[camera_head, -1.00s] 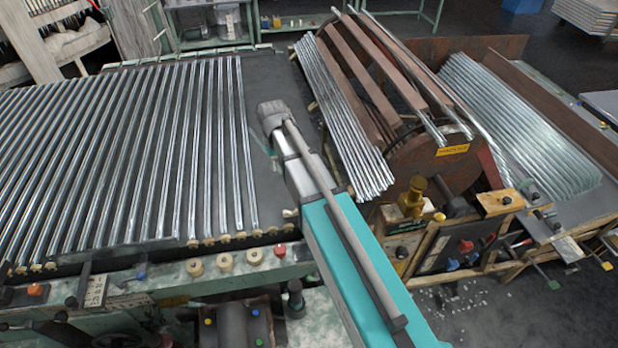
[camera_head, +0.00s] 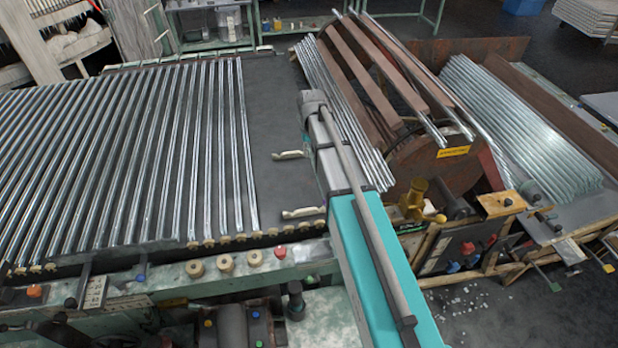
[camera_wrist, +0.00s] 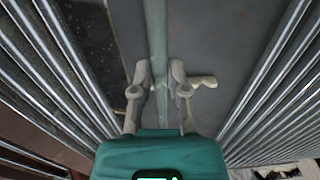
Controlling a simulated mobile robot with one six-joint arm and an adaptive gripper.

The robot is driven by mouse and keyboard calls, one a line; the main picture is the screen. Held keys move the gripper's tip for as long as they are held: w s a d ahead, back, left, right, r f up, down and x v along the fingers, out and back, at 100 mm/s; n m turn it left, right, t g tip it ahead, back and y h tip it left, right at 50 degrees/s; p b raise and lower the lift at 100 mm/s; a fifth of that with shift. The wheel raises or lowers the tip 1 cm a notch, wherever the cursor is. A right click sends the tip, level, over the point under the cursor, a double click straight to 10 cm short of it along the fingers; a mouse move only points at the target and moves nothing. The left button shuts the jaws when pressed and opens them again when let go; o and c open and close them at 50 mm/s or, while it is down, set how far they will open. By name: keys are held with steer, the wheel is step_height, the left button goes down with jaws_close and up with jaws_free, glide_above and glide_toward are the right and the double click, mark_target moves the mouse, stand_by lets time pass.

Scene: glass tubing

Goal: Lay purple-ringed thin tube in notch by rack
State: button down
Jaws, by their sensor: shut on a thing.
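In the wrist view my gripper (camera_wrist: 160,74) is shut on a thin greenish tube (camera_wrist: 157,35) that runs lengthwise between its fingers. No purple ring can be made out on it. A cream bracket (camera_wrist: 206,81) shows just right of the right finger. In the head view two cream brackets, a far one (camera_head: 289,154) and a near one (camera_head: 303,212), stick out left of my arm on the grey bed. My arm hides the gripper, the held tube and the brackets' right ends there, so I cannot tell whether the tube touches them.
A rack of parallel shiny tubes (camera_head: 125,150) lies left of the brackets, with bare grey bed (camera_head: 265,110) between. A sloping bundle of tubes (camera_head: 335,105) and a rusty wheel frame (camera_head: 425,175) stand close right of my arm. Another tube stack (camera_head: 520,125) lies farther right.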

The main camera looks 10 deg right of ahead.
steer(key=b, duration=0.6)
glide_above(310, 181)
steer(key=shift+s+f, duration=0.1)
steer(key=shift+f, duration=3.05)
steer(key=shift+f, duration=0.1)
steer(key=shift+f+b, duration=1.75)
steer(key=shift+b, duration=0.2)
steer(key=shift+f+b, duration=0.45)
steer(key=c, duration=0.6)
jaws_free()
steer(key=shift+c, duration=0.2)
steer(key=shift+r, duration=0.15)
step_height(310, 181, up, 13)
steer(key=p, duration=1.3)
steer(key=shift+d, duration=0.15)
